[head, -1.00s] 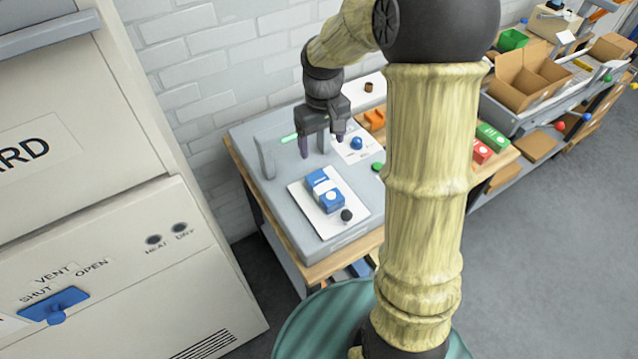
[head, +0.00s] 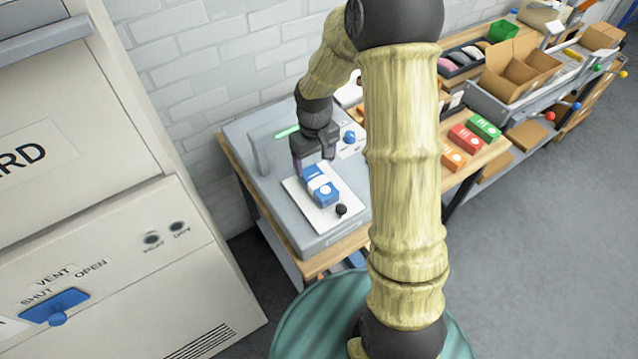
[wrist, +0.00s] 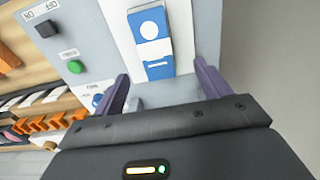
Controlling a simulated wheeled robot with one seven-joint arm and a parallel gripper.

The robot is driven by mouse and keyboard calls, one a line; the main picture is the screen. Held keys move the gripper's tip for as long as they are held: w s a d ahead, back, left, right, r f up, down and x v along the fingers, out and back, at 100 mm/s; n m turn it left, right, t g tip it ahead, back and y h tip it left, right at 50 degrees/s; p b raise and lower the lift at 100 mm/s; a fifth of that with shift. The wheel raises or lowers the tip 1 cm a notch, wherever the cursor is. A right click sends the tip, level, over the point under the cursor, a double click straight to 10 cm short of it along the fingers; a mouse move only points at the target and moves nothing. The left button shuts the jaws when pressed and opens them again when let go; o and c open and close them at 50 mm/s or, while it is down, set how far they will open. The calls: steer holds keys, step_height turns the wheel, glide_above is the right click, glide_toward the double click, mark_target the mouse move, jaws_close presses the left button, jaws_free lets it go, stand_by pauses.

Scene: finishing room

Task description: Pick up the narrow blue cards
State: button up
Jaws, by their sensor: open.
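The narrow blue cards (head: 320,187) form a blue block with a white band and a white dot. They lie on a white plate (head: 324,222) on the grey machine top. In the wrist view the cards (wrist: 151,37) lie just ahead of the fingers, between their lines. My gripper (head: 315,160) is above the far end of the cards in the head view. In the wrist view its two purple fingers (wrist: 160,82) are apart with nothing between them. I cannot tell the exact height of the fingertips above the cards.
A black knob (head: 341,210) stands by the plate's front corner. A blue knob (head: 349,137) and a green button (wrist: 75,67) are on the machine. Orange, red (head: 465,138) and green boxes lie on the bench to the right. An upright grey post (head: 260,155) stands left of my gripper.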

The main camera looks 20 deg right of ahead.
mark_target(319, 181)
step_height(319, 181, down, 3)
steer(key=shift+r, duration=0.15)
steer(key=shift+w+f, duration=0.2)
steer(key=shift+f, duration=0.2)
steer(key=shift+s+d, duration=0.15)
steer(key=shift+d, duration=0.05)
steer(key=shift+s+a+f+p, duration=0.1)
steer(key=shift+a+f+p, duration=0.05)
steer(key=shift+f+p, duration=0.4)
steer(key=f, duration=0.1)
steer(key=f+p, duration=0.1)
steer(key=f, duration=0.1)
steer(key=shift+s+d, duration=0.1)
steer(key=shift+d, duration=0.25)
steer(key=shift+f, duration=0.55)
steer(key=shift+d, duration=0.1)
